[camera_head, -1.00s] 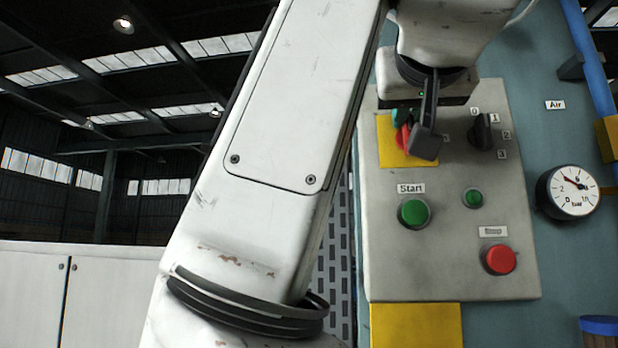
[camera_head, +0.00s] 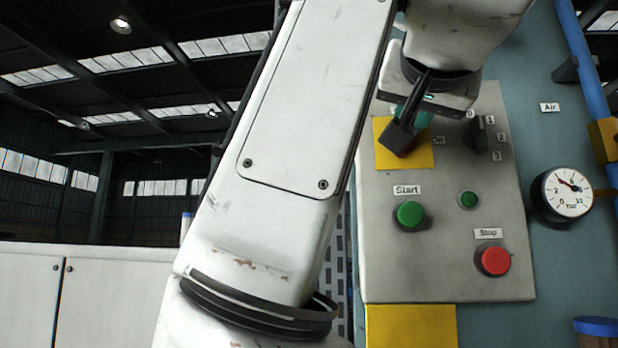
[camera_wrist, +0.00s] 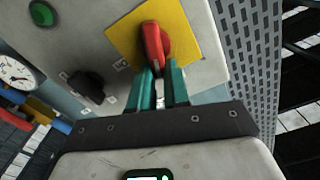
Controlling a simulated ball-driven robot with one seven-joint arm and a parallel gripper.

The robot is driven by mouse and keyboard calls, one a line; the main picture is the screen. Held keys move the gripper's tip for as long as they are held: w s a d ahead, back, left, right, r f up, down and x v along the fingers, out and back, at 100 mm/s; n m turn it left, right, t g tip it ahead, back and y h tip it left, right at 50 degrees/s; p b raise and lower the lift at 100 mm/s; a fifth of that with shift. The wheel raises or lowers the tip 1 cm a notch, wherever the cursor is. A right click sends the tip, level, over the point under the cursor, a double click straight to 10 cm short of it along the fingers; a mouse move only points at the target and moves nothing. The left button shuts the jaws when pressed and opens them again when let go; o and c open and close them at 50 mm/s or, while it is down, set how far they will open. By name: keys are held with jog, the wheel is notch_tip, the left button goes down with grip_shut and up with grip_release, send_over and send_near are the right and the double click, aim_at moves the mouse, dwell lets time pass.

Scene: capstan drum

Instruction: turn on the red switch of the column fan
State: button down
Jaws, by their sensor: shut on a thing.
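The red switch (camera_wrist: 154,46) is a rotary handle on a yellow square plate (camera_wrist: 123,38) on the grey control panel. My gripper (camera_wrist: 160,70) has its two teal fingers closed around the near end of the red handle in the wrist view. In the head view, my gripper (camera_head: 402,142) is in front of the yellow plate (camera_head: 421,157) and hides nearly all of the switch. Part of a label ending in "n" shows just right of the plate there.
Below the switch are a green Start button (camera_head: 410,214), a small green button (camera_head: 469,200) and a red Stop button (camera_head: 493,260). A black selector knob (camera_head: 476,136) is close to the right of my gripper. A pressure gauge (camera_head: 567,193) is farther right.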

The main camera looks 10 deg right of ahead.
aim_at(422, 142)
jog(key=m, duration=0.3)
jog(key=d+f+m, duration=0.1)
jog(key=m, duration=0.3)
jog(key=f+m, duration=0.1)
jog(key=m, duration=0.3)
jog(key=shift+s+d, duration=0.25)
jog(key=shift+d, duration=0.05)
jog(key=shift+f+m, duration=0.15)
jog(key=shift+m, duration=0.6)
jog(key=shift+f+m, duration=0.15)
jog(key=shift+m, duration=0.6)
jog(key=shift+f, duration=0.1)
jog(key=c, duration=1.1)
grip_release()
jog(key=shift+s, duration=0.1)
